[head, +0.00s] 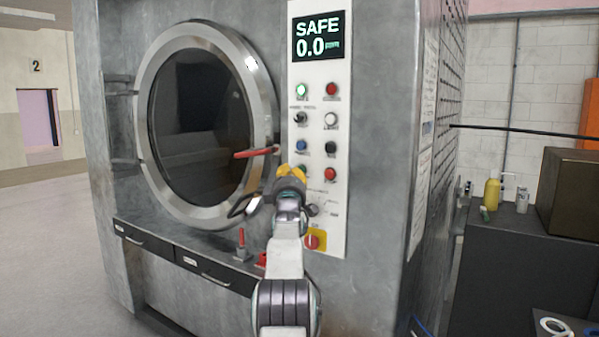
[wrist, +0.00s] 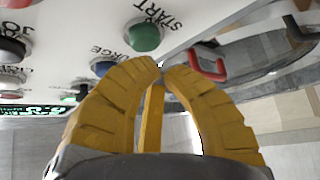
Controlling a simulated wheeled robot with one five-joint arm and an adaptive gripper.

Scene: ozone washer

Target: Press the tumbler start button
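The green button marked START (wrist: 147,37) is on the white control panel in the wrist view, just beyond my fingertips and slightly left of them. In the head view I cannot see this button; my gripper (head: 291,173) covers that part of the panel (head: 316,205). My gripper's yellow fingers (wrist: 162,68) are brought together at the tips and hold nothing that I can see. The tips appear apart from the green button.
A blue button (head: 301,146) is above my gripper and a red button (head: 329,174) to its right. The red door handle (head: 256,153) is close on the left. A red emergency knob (head: 312,242) is lower. The display (head: 318,36) reads SAFE 0.0.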

